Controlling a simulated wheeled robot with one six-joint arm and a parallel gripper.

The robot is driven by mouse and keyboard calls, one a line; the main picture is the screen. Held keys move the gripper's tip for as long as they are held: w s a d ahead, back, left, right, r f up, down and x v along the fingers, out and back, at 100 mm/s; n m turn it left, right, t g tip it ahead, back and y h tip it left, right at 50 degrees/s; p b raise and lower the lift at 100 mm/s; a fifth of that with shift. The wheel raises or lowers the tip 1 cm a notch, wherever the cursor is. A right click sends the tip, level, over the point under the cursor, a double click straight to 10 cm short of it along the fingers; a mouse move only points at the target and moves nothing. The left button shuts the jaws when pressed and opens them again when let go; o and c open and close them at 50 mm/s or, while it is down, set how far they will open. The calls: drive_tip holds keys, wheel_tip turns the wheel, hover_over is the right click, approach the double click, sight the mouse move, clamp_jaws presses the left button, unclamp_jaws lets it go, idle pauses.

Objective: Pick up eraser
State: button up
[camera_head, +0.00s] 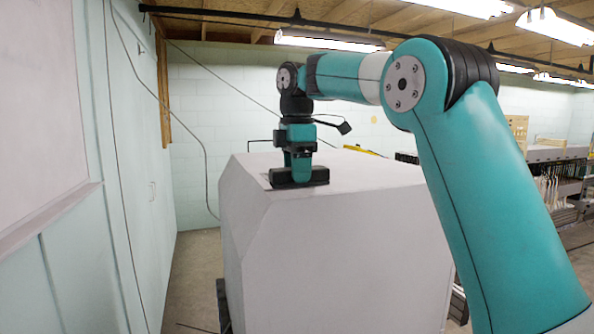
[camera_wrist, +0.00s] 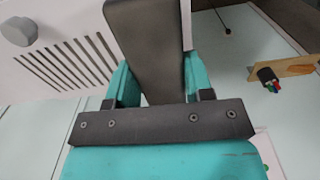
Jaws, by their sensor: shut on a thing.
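The eraser is a dark grey oblong block (camera_head: 299,178) at the top left of the large pale box (camera_head: 335,262) in the head view. My gripper (camera_head: 301,160) points down at it, with its teal fingers right above and against it. In the wrist view the eraser (camera_wrist: 147,40) is a long dark bar between the two teal fingers of my gripper (camera_wrist: 157,78). The fingers are shut on it, one on each side. I cannot tell whether the eraser touches the box top.
The wrist view shows a slotted pale panel (camera_wrist: 72,62), a round grey knob (camera_wrist: 19,31) and a wooden piece with a dark cylinder (camera_wrist: 267,77). In the head view a pale wall (camera_head: 130,150) runs along the left. Shelving (camera_head: 555,155) stands at the far right.

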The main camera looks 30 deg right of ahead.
wheel_tip(320, 180, up, 18)
drive_tip(key=p, duration=1)
drive_tip(key=shift+r+p, duration=0.2)
drive_tip(key=shift+p, duration=0.15)
drive_tip(key=shift+o, duration=0.3)
